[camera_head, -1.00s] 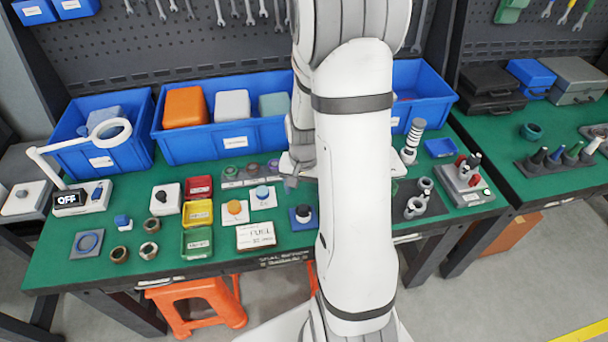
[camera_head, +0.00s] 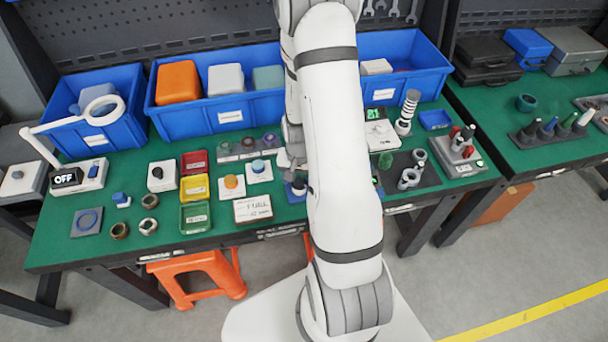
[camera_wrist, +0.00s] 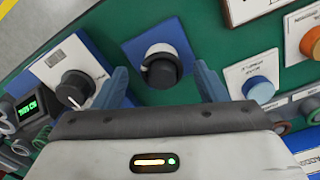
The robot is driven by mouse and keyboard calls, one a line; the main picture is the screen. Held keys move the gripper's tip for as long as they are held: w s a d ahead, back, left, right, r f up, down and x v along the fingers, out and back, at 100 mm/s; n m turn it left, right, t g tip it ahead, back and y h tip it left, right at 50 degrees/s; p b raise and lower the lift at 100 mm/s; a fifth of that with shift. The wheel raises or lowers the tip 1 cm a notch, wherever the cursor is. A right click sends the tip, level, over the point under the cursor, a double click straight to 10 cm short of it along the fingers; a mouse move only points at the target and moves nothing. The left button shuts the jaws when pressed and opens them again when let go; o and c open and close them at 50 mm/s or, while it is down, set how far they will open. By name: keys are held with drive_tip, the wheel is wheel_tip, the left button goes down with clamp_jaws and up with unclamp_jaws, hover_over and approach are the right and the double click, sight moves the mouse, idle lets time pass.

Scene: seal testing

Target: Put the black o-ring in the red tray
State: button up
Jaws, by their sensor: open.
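My gripper (camera_wrist: 162,70) is open in the wrist view, its two blue fingers on either side of a round black piece (camera_wrist: 162,72) with a pale crescent, on a blue pad (camera_wrist: 133,48). It looks empty; I cannot tell how high it is. In the head view the arm largely hides the gripper, and the blue pad (camera_head: 297,193) shows only partly. I cannot tell whether this black piece is or bears the o-ring. A dark ring (camera_wrist: 278,129) also sits on a strip at right in the wrist view. The red tray (camera_head: 194,162) stands behind the yellow tray, left of the arm.
Yellow (camera_head: 195,188) and green (camera_head: 195,217) trays stand in front of the red one. A white label card (camera_head: 253,209) and orange and blue buttons lie between trays and arm. A knob box (camera_wrist: 75,78) is close to the left finger. Blue bins (camera_head: 225,112) line the back.

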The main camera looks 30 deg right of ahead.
drive_tip(key=shift+c, duration=0.3)
drive_tip(key=c, duration=1.1)
